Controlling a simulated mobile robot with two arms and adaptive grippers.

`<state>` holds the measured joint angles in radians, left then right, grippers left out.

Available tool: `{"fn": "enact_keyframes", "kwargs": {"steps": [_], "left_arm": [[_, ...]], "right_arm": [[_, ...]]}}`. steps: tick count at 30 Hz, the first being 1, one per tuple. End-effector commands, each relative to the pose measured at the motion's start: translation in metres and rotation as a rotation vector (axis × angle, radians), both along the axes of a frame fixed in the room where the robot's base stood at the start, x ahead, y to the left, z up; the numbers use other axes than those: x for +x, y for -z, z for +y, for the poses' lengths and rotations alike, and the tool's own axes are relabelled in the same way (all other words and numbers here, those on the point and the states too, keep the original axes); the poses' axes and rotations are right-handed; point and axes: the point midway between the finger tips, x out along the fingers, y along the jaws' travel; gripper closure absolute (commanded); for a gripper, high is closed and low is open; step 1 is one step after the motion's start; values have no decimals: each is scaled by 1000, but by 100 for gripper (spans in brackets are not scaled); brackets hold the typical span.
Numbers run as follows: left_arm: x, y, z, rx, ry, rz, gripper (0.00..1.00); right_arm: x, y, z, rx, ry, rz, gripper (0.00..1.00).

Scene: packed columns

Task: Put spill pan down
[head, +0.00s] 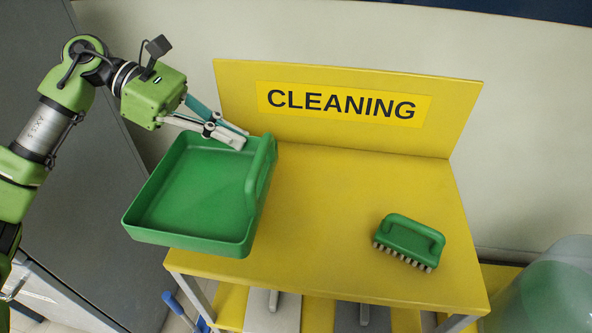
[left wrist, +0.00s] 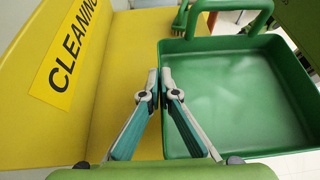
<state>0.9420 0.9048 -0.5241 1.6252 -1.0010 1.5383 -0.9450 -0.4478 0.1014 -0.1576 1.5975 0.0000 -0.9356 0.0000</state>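The spill pan (head: 195,190) is a shallow green tray with a raised loop handle (head: 261,168) on its right side. It is at the left end of the yellow table (head: 330,200) and reaches out past the table's left edge. I cannot tell whether its underside touches the tabletop. My left gripper (head: 243,137) is at the pan's back wall, near the handle. In the left wrist view its fingers (left wrist: 160,82) are close together, one on each side of the pan's wall (left wrist: 240,95), shut on it. My right gripper is not in view.
A green scrubbing brush (head: 408,241) lies on the right part of the table. A yellow back panel with a CLEANING sign (head: 343,104) stands behind. The middle of the tabletop is clear. A translucent green-tinted container (head: 550,290) is at the lower right.

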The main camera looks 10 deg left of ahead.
Motion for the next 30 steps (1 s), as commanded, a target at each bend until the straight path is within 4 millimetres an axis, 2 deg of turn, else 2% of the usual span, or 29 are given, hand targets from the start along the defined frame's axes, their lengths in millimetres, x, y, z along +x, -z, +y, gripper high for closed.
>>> {"fn": "enact_keyframes", "kwargs": {"steps": [1,5,9,12,20,27,30], "left_arm": [[8,3,-11,-5,4,0,100],[28,18,-37,-4,3,1,100],[43,46,-53,-3,-1,3,100],[50,60,-62,-2,0,1,100],[58,75,-71,-2,-1,0,100],[60,108,-74,-1,-2,2,100],[60,110,-74,-1,-1,-2,100]], "right_arm": [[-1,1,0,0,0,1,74],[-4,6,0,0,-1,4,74],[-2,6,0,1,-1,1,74],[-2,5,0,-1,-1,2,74],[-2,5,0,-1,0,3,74],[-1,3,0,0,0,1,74],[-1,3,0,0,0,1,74]]}}
